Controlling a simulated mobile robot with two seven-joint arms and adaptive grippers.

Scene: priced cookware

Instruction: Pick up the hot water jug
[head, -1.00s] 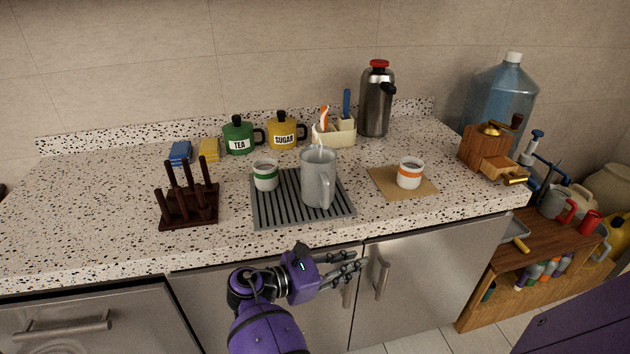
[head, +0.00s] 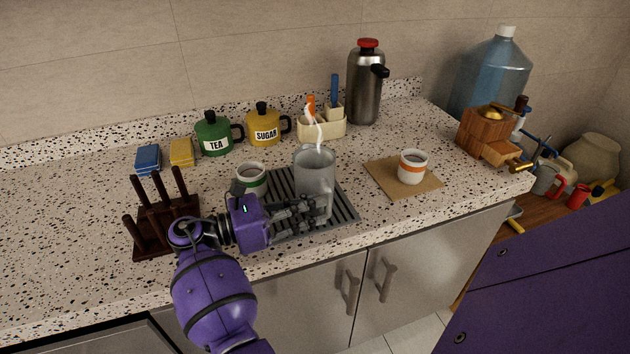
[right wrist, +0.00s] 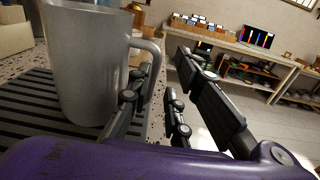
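The hot water jug (head: 315,172) is a grey, steaming jug with a handle. It stands upright on a dark ribbed drain mat (head: 347,212) on the counter. My right gripper (head: 310,211) is in front of the jug's lower part in the head view, its fingers pointing right. In the right wrist view the jug (right wrist: 85,65) is close on the left, its handle (right wrist: 154,75) facing the fingers. The fingers (right wrist: 158,108) are spread apart, one overlapping the jug's side near the handle. Whether they touch it I cannot tell. My left gripper is out of view.
A green-striped cup (head: 251,173) stands left of the jug, and an orange-striped cup (head: 412,167) stands on a brown mat (head: 385,181) to the right. A dark peg rack (head: 165,222) is near my right arm. Canisters and a steel flask (head: 366,90) line the back.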

